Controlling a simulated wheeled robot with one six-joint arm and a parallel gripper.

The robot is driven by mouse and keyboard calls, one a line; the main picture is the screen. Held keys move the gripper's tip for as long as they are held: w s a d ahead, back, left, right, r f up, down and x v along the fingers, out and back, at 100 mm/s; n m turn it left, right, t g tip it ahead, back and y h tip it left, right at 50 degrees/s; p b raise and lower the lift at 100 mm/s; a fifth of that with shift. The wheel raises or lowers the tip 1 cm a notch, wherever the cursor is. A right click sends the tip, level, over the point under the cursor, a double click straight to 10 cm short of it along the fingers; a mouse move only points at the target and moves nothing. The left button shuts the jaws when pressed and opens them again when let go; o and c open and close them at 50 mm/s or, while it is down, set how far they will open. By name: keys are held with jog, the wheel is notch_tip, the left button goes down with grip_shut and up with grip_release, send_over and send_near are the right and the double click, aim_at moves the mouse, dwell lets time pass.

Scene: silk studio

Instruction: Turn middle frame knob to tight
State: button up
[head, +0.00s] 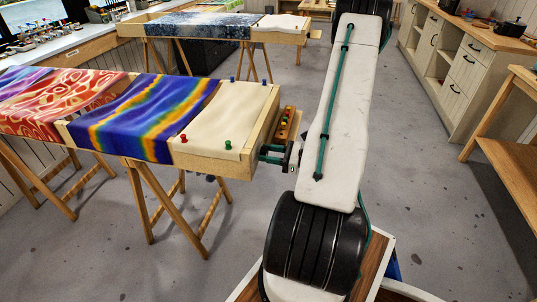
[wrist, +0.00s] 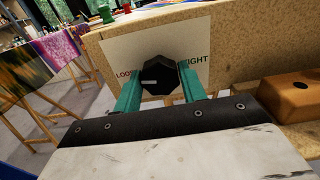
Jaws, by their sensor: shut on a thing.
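The black faceted knob (wrist: 168,82) sits on a pale card on the end face of the wooden frame (wrist: 235,55). A white pointer mark on the knob points left, toward the partly covered word LOOSE (wrist: 123,74). The partly covered word TIGHT (wrist: 196,58) is on the right. My gripper (wrist: 159,70) has its teal fingers on either side of the knob, shut on it. In the head view, my gripper (head: 274,153) is at the right end of the frame (head: 258,122), which carries rainbow silk (head: 140,112); the knob cannot be made out there.
A wooden block with a hole (wrist: 292,95) lies right of the knob. Trestle legs (head: 148,205) stand below. Another silk frame (head: 130,30) is behind. Cabinets (head: 455,75) line the right; floor between is clear.

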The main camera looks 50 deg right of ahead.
jog(key=m, duration=0.4)
jog(key=shift+m, duration=0.4)
jog(key=m, duration=0.8)
jog(key=shift+f, duration=0.1)
jog(key=m, duration=0.3)
jog(key=shift+m, duration=0.3)
jog(key=m, duration=0.3)
jog(key=shift+m, duration=0.3)
jog(key=m, duration=0.4)
jog(key=shift+m, duration=0.3)
jog(key=m, duration=0.4)
jog(key=shift+f+m, duration=0.1)
jog(key=shift+m, duration=1.7)
